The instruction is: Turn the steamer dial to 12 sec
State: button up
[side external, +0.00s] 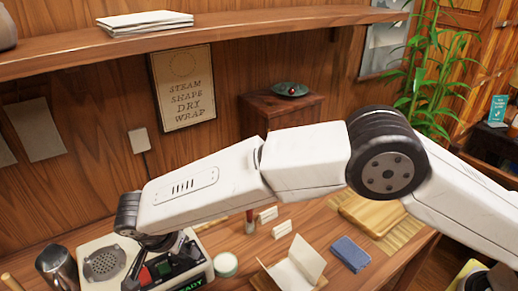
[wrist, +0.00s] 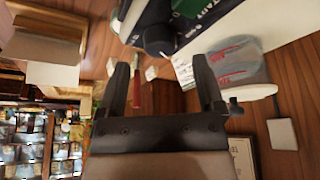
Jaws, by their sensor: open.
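The steamer (side external: 100,262) is a pale box at the lower left of the side view, with a round grille, red and green buttons and a lit "READY" display. In the wrist view its dark panel shows at the top, with a green button and "START" lettering. A round black knob (wrist: 158,38), which looks like the dial, sits at that panel's edge. Its setting is not readable. My gripper (wrist: 162,82) is open and empty, its two fingers pointing towards the knob, apparently apart from it. In the side view, my wrist is above the steamer and hides part of its panel.
A metal cup (side external: 56,266) stands left of the steamer and a round pale-green tub (side external: 225,265) right of it. Folded paper (side external: 298,264), a blue block (side external: 350,253) and a wooden board (side external: 372,216) lie further right. A shelf (side external: 210,42) runs above.

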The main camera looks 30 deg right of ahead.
jog(key=shift+v, duration=2.35)
jog(key=d+n+g+y, duration=0.15)
jog(key=d+n, duration=0.45)
jog(key=d, duration=1.6)
jog(key=s+d+f+n+t+y, duration=0.1)
jog(key=s+d+n, duration=0.3)
jog(key=s+d, duration=1.1)
jog(key=shift+s+d+n+y, duration=0.25)
jog(key=shift+d+y, duration=0.3)
jog(key=shift+d, duration=0.4)
